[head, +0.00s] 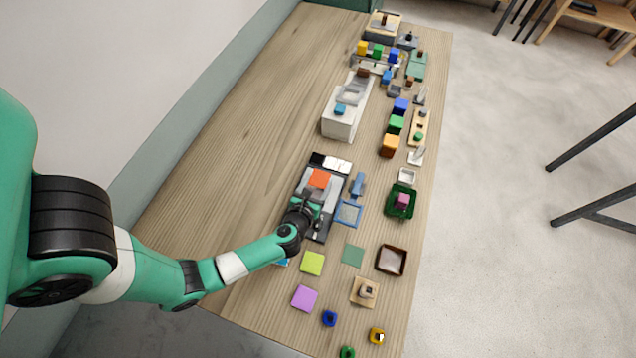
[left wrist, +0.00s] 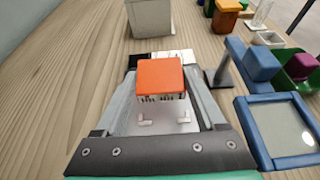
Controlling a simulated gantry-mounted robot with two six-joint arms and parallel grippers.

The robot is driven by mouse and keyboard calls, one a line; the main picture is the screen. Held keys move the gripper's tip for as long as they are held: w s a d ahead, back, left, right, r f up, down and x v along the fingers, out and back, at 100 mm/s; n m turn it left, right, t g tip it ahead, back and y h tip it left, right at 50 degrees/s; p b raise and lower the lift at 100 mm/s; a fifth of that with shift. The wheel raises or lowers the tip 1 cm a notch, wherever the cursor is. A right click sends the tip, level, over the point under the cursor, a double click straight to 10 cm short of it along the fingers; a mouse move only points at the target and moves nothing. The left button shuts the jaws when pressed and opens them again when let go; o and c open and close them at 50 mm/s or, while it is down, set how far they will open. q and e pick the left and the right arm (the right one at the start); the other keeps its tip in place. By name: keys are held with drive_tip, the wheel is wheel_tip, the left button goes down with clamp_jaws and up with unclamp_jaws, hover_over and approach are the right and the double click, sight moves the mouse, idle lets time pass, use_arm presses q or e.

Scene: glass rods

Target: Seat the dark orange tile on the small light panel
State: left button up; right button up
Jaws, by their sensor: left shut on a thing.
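The dark orange tile (head: 320,179) is held flat at the tips of my left gripper (head: 316,187), near the middle of the table. In the left wrist view the tile (left wrist: 160,75) sits between the two grey fingers, with small pale bits along its near lower edge. A light grey surface (left wrist: 165,118) with two small white corner pieces shows below and nearer than the tile. I take it for the light panel, but cannot be sure. Whether the tile touches anything below is hidden. My right gripper is in neither view.
A black piece and a white piece (head: 338,165) lie just beyond the tile. A white box (head: 341,121) stands farther back. A blue-framed tray (head: 348,213) and a blue stand (head: 357,185) are close on the right. The table's left side is bare wood.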

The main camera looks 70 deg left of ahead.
sight(317, 193)
use_arm(q)
drive_tip(key=shift+f+b, duration=1.5)
drive_tip(key=shift+f, duration=0.45)
drive_tip(key=o, duration=1.5)
drive_tip(key=p+v, duration=0.1)
drive_tip(key=v, duration=1)
drive_tip(key=shift+s+d+r, duration=0.15)
drive_tip(key=shift+s+d, duration=0.05)
drive_tip(key=shift+d, duration=0.05)
